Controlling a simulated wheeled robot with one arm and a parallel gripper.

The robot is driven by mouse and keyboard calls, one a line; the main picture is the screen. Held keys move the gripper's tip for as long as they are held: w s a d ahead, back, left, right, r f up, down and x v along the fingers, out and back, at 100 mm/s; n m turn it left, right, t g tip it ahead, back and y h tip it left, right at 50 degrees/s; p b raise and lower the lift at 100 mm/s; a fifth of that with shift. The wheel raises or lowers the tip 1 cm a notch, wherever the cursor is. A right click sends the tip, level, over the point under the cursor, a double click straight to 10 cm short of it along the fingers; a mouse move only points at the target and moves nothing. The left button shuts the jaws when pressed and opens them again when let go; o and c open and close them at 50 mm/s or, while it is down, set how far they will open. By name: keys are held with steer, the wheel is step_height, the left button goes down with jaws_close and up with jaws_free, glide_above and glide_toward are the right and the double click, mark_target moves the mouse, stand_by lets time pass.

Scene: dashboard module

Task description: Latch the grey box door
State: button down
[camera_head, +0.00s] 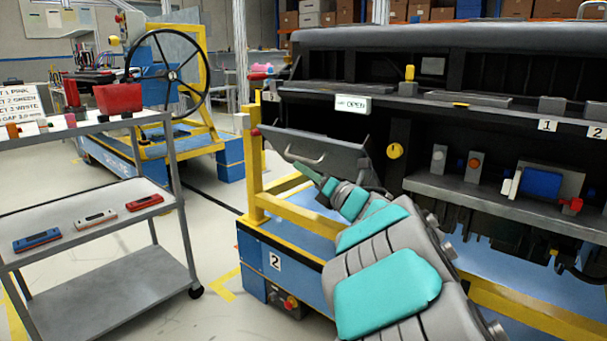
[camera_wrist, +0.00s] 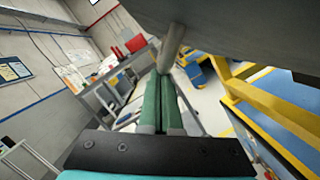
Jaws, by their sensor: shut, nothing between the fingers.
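The grey box door (camera_head: 335,150) stands open in the head view, swung out from the dark dashboard as a tilted panel with a bar handle (camera_head: 305,159) on it. In the wrist view the door (camera_wrist: 245,32) fills the top right, and its handle (camera_wrist: 172,47) stands just beyond the fingertips. My gripper (camera_head: 302,168) is shut and empty, its green fingers just under the door by the handle. The fingers also show in the wrist view (camera_wrist: 163,84). I cannot tell whether they touch the handle. Any latch is hidden.
A small sign reading "OPEN" (camera_head: 353,104) sits on the dashboard (camera_head: 460,70) above the door. A yellow knob (camera_head: 394,151) is right of the door. A yellow frame rail (camera_head: 256,170) stands left. A grey cart (camera_head: 100,205) with tools is farther left, with floor between.

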mark_target(315, 145)
steer(key=shift+w+d+r, duration=0.1)
steer(key=shift+w+r, duration=0.05)
steer(key=shift+r, duration=0.35)
steer(key=shift+w+d+r, duration=0.1)
steer(key=shift+w+r, duration=0.05)
steer(key=shift+r, duration=0.35)
steer(key=r+m+p, duration=0.1)
steer(key=w+d+r+m, duration=0.1)
steer(key=r+p, duration=0.1)
steer(key=r, duration=0.1)
steer(key=shift+w+d+m+h+p, duration=0.15)
steer(key=shift+w+m+h+p, duration=0.15)
steer(key=shift+w+m, duration=0.1)
steer(key=shift+w+d+r+m+h+p, duration=0.4)
steer(key=shift+w+d+r+m+p, duration=0.2)
steer(key=shift+m+p, duration=0.6)
steer(key=shift+w+d+r+m+p, duration=0.25)
steer(key=shift+w+d+m+p, duration=0.25)
steer(key=shift+w+m, duration=0.2)
steer(key=shift+s+a+f, duration=0.1)
